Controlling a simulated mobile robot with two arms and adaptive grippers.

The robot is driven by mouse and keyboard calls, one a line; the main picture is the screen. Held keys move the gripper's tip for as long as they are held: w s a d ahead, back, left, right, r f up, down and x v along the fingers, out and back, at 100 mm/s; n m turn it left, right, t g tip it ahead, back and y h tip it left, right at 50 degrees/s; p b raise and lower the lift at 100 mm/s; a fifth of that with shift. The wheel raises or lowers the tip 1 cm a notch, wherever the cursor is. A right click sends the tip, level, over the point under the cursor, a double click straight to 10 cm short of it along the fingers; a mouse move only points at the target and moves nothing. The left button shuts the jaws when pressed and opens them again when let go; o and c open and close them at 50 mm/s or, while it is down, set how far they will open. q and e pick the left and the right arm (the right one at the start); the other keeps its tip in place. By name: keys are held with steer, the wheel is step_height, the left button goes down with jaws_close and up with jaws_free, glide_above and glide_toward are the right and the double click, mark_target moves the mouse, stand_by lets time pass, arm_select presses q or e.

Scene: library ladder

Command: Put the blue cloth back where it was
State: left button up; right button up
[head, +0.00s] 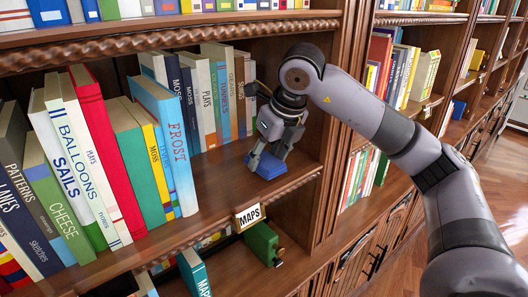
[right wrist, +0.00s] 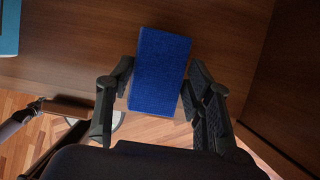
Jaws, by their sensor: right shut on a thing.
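The blue cloth (head: 267,165) is a small folded block at the front of the middle shelf (head: 218,186), to the right of the books. My right gripper (head: 268,153) reaches down from above and is shut on it. In the right wrist view the cloth (right wrist: 160,70) lies between the two fingers (right wrist: 157,101), with the brown shelf board behind it. I cannot tell whether the cloth touches the board or hangs just above it.
A light-blue book marked FROST (head: 176,145) stands left of the bare shelf part. More books (head: 228,95) stand behind. A wooden upright (head: 340,130) closes the right side. A MAPS label (head: 249,216) sits on the front edge, with a green box (head: 262,243) below.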

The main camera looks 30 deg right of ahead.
steer(key=shift+w+a+f+p, duration=0.1)
steer(key=shift+w+f+p, duration=0.3)
steer(key=shift+w+f, duration=0.35)
steer(key=shift+f, duration=0.1)
arm_select(q)
steer(key=shift+w+r, duration=0.1)
steer(key=shift+r, duration=0.65)
arm_select(e)
steer(key=shift+s, duration=0.2)
arm_select(q)
steer(key=shift+f, duration=0.1)
arm_select(e)
steer(key=shift+f+b, duration=0.15)
steer(key=shift+b, duration=0.15)
steer(key=o, duration=1.1)
arm_select(q)
steer(key=shift+a, duration=0.1)
arm_select(e)
steer(key=shift+o, duration=0.2)
